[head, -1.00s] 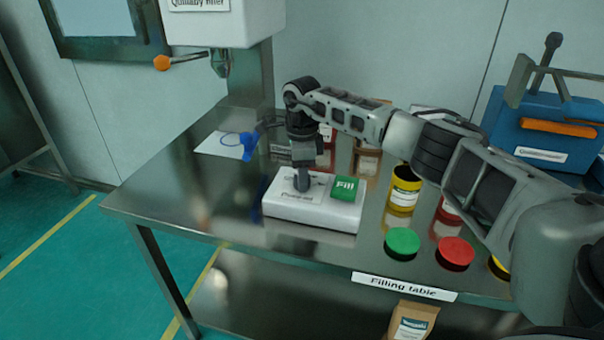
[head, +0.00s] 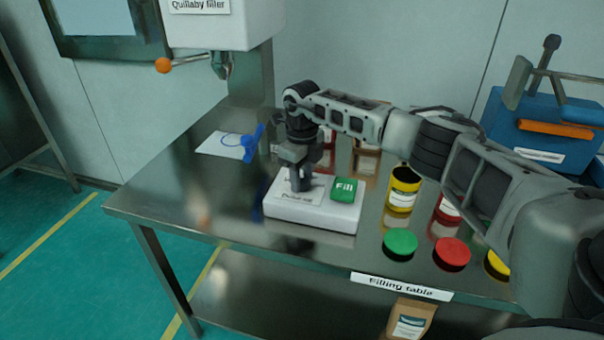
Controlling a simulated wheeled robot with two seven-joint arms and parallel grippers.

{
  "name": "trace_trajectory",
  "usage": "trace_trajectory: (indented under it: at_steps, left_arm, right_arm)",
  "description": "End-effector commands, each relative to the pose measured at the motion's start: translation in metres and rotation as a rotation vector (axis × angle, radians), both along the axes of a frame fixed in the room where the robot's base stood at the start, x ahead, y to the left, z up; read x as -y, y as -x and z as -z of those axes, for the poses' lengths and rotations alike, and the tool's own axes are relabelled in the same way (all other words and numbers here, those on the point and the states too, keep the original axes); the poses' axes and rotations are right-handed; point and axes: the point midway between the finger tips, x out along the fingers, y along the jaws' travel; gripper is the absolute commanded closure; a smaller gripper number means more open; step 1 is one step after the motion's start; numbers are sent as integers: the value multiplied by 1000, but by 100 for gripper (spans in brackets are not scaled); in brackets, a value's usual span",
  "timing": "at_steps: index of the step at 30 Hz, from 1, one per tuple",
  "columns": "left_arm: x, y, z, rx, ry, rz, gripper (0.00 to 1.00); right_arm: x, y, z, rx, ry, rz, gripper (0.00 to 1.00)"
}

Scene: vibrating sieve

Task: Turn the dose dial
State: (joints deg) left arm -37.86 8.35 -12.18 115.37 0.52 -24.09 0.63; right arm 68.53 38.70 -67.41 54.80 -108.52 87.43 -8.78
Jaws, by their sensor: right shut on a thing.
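A white control box (head: 315,217) stands on the steel filling table, with a green Fill button (head: 344,190) on its right side and a labelled plate on its left. My right gripper (head: 299,185) points straight down over the left part of the box and is shut on the dose dial. The dial is mostly hidden by the fingers, so its pointer and setting cannot be read. My left gripper is not in view.
A blue-handled item (head: 252,143) and a white sheet (head: 222,146) lie behind the box. A yellow tin (head: 403,190), a green lid (head: 400,243) and a red lid (head: 451,252) stand right. The filler nozzle (head: 221,66) hangs at the back. The left tabletop is clear.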

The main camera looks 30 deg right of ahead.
Motion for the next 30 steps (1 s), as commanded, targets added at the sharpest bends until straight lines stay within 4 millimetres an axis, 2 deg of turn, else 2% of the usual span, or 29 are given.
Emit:
trace_trajectory:
  at_steps: [7, 20, 21, 23, 30]
  left_arm:
    - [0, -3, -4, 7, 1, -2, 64]
    - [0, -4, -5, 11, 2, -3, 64]
    - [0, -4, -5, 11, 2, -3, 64]
    - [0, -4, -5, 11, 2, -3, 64]
    - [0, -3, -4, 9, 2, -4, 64]
  right_arm:
    - [0, 0, -1, 0, 1, 62, 85]
    - [0, 0, -1, 1, 1, 71, 85]
    - [0, 0, -1, 1, 1, 71, 57]
    - [0, 0, -1, 1, 1, 71, 41]
    - [0, 0, 0, 1, 1, 70, 41]
